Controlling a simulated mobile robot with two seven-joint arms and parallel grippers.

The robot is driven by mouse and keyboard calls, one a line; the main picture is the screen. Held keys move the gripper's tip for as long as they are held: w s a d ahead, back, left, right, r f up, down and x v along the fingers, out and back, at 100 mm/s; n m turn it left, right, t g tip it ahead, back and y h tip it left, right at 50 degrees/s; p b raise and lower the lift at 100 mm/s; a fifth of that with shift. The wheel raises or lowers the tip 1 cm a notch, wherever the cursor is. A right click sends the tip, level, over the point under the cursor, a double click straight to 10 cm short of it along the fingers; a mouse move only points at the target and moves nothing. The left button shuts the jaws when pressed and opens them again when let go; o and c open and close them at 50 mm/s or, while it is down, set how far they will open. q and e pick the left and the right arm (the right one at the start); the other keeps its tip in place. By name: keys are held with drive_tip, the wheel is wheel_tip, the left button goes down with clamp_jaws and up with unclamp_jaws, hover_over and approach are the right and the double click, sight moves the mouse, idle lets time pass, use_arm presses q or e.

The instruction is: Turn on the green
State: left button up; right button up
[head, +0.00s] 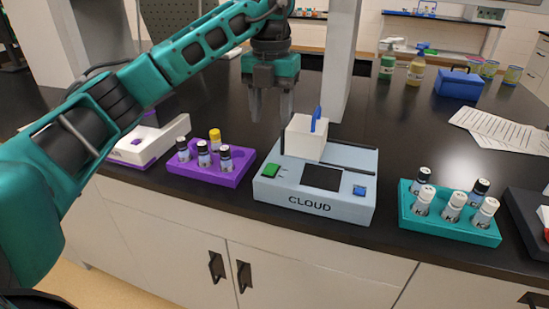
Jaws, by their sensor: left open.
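A pale blue-grey machine (335,208) marked CLOUD stands near the front edge of the black counter. A blue button (359,190) is on the right, beside a dark square panel (322,177). A white block (305,139) with a blue upright piece (317,118) stands at the back of the machine. My left gripper (271,112) points down with its fingers apart and empty. It appears above and behind the green button in the picture, apart from it. My right gripper is not in view.
A purple rack (207,176) with several vials stands left of the machine. A teal rack (450,228) with several vials stands on the right. A white-and-purple device (140,150) is at far left. Bottles, a blue box (459,85) and papers (505,130) lie farther back.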

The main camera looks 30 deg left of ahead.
sight(272, 166)
use_arm(q)
wheel_tip(272, 166, down, 11)
drive_tip(key=shift+r+b, duration=0.1)
drive_tip(key=shift+b, duration=0.5)
drive_tip(key=shift+c, duration=0.4)
